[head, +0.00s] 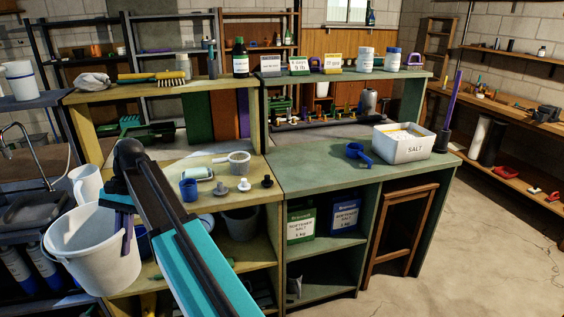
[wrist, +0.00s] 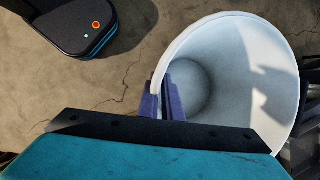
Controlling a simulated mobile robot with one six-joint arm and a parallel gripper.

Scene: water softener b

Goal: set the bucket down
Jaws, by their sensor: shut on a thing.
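The white bucket (head: 88,250) hangs at the left in the head view, in front of the wooden shelves. It is upright or nearly so, and its inside looks empty. My gripper (head: 125,222) is shut on the bucket's near-right rim, one finger on each side of the wall. In the wrist view the bucket (wrist: 235,85) fills the right side, and the purple-blue fingers of my gripper (wrist: 163,100) pinch its left rim. Bare floor (wrist: 120,75) shows beside the bucket in the wrist view. The bucket's underside and what lies directly beneath it are hidden.
A wooden bench (head: 265,195) with cups and knobs stands behind my arm. The green bench (head: 310,170) to its right holds a salt tub (head: 403,147) and a blue scoop (head: 357,153). A sink (head: 38,208) is at the left. Open floor (head: 470,250) lies at the right.

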